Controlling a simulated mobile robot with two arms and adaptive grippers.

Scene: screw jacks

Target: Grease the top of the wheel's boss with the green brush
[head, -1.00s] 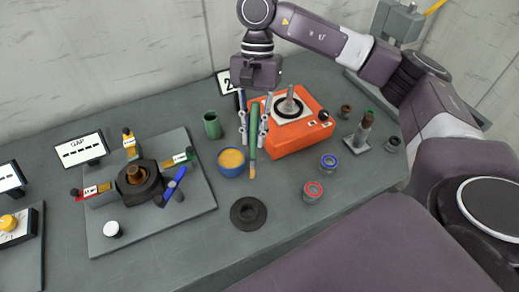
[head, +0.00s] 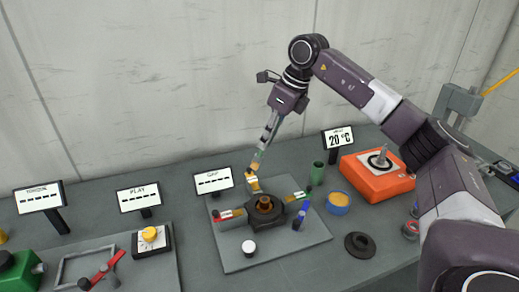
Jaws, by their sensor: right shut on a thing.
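My right gripper (head: 268,136) is shut on the green brush, with its fingers pointing down. The brush hangs head down, its tan head (head: 254,167) above the rear side of the black jack body (head: 282,212), close to the rear yellow clamp; I cannot tell whether they touch. Little of the green handle shows between the fingers. A black round disc with a raised centre (head: 360,245), perhaps the wheel, lies on the bench to the right. A blue bowl of yellow grease (head: 338,210) stands behind it. My left gripper is not in view.
The jack plate (head: 228,259) carries coloured clamps and a white knob (head: 248,247). A green cup (head: 317,173) and an orange block (head: 376,187) stand to the right. Small displays (head: 214,182) line the back. Bench between plate and disc is clear.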

